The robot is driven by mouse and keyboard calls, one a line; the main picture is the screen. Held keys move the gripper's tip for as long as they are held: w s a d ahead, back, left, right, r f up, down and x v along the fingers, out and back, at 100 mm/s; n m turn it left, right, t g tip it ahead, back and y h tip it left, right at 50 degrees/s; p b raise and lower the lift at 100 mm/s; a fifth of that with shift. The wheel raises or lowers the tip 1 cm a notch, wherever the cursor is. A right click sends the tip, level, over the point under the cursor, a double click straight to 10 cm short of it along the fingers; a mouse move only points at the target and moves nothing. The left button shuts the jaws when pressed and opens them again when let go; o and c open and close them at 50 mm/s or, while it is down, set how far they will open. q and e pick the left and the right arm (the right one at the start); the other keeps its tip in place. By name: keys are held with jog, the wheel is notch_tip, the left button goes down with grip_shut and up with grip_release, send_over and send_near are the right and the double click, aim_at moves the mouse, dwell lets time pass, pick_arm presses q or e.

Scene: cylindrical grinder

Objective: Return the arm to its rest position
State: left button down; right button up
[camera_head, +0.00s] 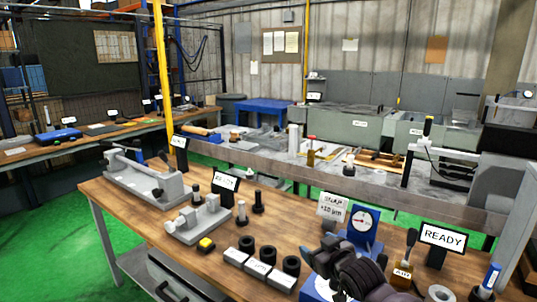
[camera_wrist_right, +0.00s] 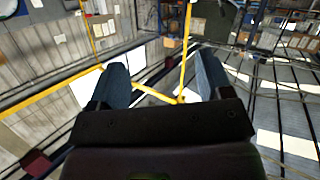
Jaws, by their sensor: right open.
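My right gripper (camera_head: 322,254) is at the bottom of the head view, in front of the workbench's right part. Its dark wrist and arm come in from the bottom edge. In the right wrist view the right gripper (camera_wrist_right: 161,64) has its two blue-grey fingers wide apart, with nothing between them. Beyond the fingers are walls, yellow pipes and the room in the distance. My left gripper is in neither view.
The wooden workbench (camera_head: 125,200) holds a grey bench fixture (camera_head: 145,180), black rings (camera_head: 268,254), grey blocks (camera_head: 250,268), a blue dial gauge (camera_head: 362,227) and a READY sign (camera_head: 442,238). The gauge, a brush (camera_head: 405,258) and a ring stand close to my right arm.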

jog(key=s+d+f+m+h, duration=0.1)
jog(key=s+d+f, duration=0.4)
jog(key=s, duration=0.6)
jog(key=s+d+f+m+g+h, duration=0.1)
jog(key=s+d+f+m+h, duration=0.1)
jog(key=s+d+f, duration=0.3)
jog(key=s+d+f+m+g+h, duration=0.1)
jog(key=s+d+f, duration=0.3)
jog(key=s+f, duration=0.7)
jog(key=s+m+h, duration=0.1)
jog(key=s, duration=0.6)
jog(key=shift+s+d+f+h, duration=0.15)
jog(key=shift+d+f+h, duration=0.2)
jog(key=shift+d+h, duration=0.05)
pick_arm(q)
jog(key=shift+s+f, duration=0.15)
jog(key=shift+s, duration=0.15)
